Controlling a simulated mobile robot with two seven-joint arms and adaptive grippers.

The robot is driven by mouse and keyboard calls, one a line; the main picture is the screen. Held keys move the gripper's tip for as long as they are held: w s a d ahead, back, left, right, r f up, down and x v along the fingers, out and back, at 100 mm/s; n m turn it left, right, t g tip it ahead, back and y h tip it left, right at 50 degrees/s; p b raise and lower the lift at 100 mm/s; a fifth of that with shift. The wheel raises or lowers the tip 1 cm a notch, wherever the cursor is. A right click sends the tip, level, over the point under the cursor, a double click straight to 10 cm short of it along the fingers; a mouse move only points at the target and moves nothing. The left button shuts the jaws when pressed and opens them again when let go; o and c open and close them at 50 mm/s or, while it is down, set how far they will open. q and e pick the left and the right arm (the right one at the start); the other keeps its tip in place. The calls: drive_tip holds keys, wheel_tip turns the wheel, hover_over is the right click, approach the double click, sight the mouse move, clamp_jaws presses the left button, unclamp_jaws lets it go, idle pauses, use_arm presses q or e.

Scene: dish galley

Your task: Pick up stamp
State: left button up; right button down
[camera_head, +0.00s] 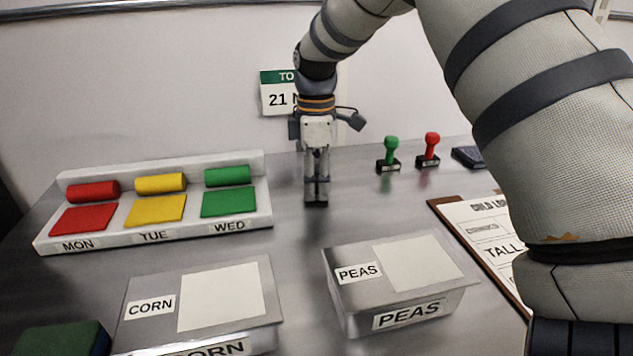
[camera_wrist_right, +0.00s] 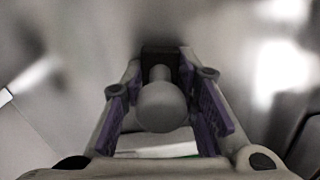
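My right gripper (camera_head: 316,194) points straight down in the middle of the head view. Its two fingers are close together around a stamp with a dark base (camera_head: 316,204). In the right wrist view, the stamp's round grey knob (camera_wrist_right: 163,106) sits between the purple-padded fingers, with its dark base beyond. Whether the base touches the counter is hard to tell. A green stamp (camera_head: 390,152) and a red stamp (camera_head: 430,148) stand upright on the counter to the right of the gripper. My left gripper is not in view.
A pale tray (camera_head: 262,212) with coloured day blocks lies left. Metal boxes marked CORN (camera_head: 135,335) and PEAS (camera_head: 450,272) stand in front. A clipboard (camera_head: 462,232) lies right, and a dark pad (camera_head: 466,156) lies behind it. A calendar (camera_head: 277,98) hangs on the wall.

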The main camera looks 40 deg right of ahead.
drive_tip(key=shift+r, duration=0.55)
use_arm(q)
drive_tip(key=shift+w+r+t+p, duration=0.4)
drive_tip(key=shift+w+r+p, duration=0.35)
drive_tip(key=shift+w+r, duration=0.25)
use_arm(e)
drive_tip(key=s+a+r, duration=0.8)
drive_tip(key=s+r, duration=0.3)
drive_tip(key=r, duration=0.1)
drive_tip(key=shift+s, duration=0.25)
drive_tip(key=c, duration=2.1)
unclamp_jaws()
drive_tip(key=shift+w, duration=0.1)
drive_tip(key=shift+c, duration=0.3)
